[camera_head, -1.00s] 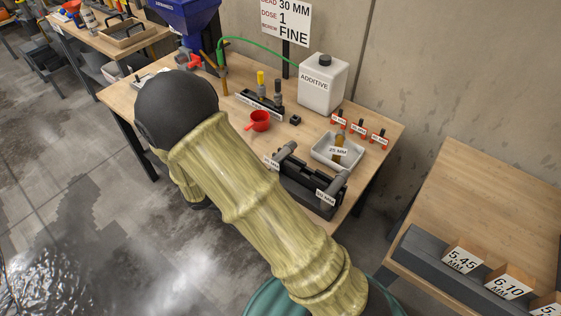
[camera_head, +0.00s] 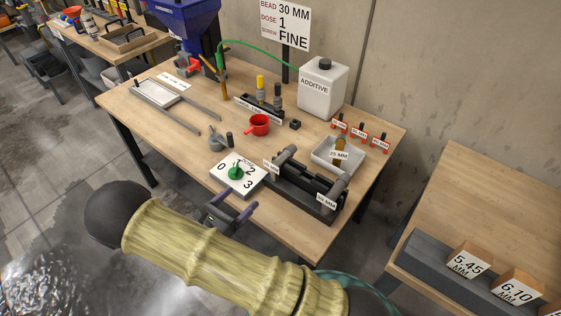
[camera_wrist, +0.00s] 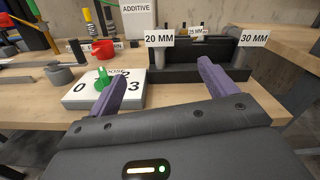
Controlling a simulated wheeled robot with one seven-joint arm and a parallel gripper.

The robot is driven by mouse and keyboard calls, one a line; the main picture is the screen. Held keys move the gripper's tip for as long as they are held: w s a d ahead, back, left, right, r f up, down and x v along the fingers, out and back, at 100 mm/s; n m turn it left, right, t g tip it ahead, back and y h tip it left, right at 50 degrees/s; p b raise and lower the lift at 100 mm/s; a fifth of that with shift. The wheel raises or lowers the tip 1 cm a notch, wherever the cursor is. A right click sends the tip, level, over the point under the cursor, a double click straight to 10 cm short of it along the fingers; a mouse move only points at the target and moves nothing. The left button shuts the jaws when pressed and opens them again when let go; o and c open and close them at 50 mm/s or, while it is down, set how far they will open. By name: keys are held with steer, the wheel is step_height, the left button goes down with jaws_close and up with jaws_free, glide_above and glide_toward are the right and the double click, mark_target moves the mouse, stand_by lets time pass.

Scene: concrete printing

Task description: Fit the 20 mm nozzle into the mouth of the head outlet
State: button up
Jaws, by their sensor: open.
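The 20 mm nozzle, a grey cylinder (camera_wrist: 159,58), stands at the left end of a dark rack (camera_wrist: 190,72) behind its "20 MM" label (camera_wrist: 159,39). In the head view that label (camera_head: 271,167) is at the rack's near left end. My gripper (camera_head: 238,200) is open and empty at the table's front edge, in front of the dial box and left of the rack. In the wrist view my gripper (camera_wrist: 160,75) has its purple fingers spread, with the nozzle beyond them. A blue hopper (camera_head: 187,20) stands at the back left; I cannot make out an outlet mouth clearly.
A white dial box (camera_head: 226,184) with a green knob sits left of the rack. A 30 mm nozzle (camera_head: 335,188) is at the rack's right end. A red cup (camera_head: 258,125) and additive jug (camera_head: 322,88) stand behind.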

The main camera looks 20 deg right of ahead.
steer(key=p, duration=0.1)
glide_toward(271, 169)
steer(key=x, duration=0.5)
steer(key=shift+d+r, duration=0.2)
steer(key=shift+w+d, duration=0.2)
steer(key=shift+d, duration=0.1)
steer(key=p+x, duration=0.1)
steer(key=x, duration=0.3)
steer(key=shift+w+d+f, duration=0.15)
steer(key=shift+w+f, duration=0.05)
steer(key=shift+w, duration=0.1)
steer(key=shift+s, duration=0.15)
steer(key=shift+c, duration=0.4)
steer(key=c, duration=1.1)
steer(key=shift+r, duration=0.1)
